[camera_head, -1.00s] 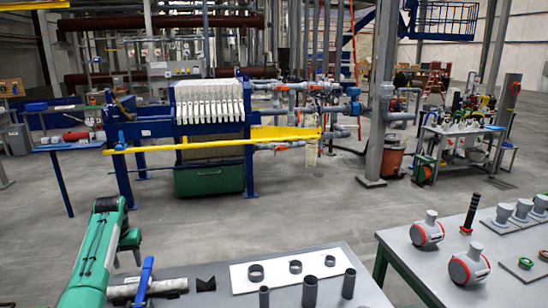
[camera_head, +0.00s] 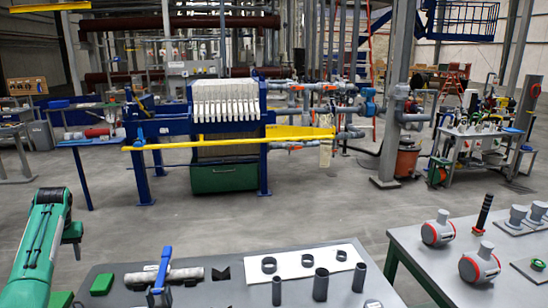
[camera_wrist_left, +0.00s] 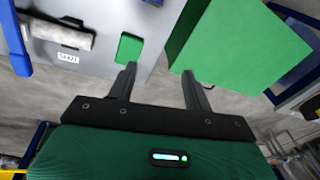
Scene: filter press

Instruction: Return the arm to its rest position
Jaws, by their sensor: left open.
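My left arm (camera_head: 40,240), green and grey, stands at the left edge of the head view, left of the near work table. In the left wrist view my left gripper (camera_wrist_left: 158,72) has its two dark fingers spread apart, with nothing between them. Grey floor shows past the fingertips. A corner of the table top (camera_wrist_left: 100,70) lies left of the fingers, and a large green block-like shape (camera_wrist_left: 240,40) lies right of them; I cannot tell what it is. My right arm and gripper do not show.
The near table (camera_head: 225,295) holds a grey pipe fitting (camera_head: 165,273) with a blue handle, a green block (camera_head: 102,284), and dark pipe pieces around a white plate (camera_head: 300,262). A second table (camera_head: 440,275) stands right. The filter press (camera_head: 225,110) is beyond open floor (camera_head: 300,215).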

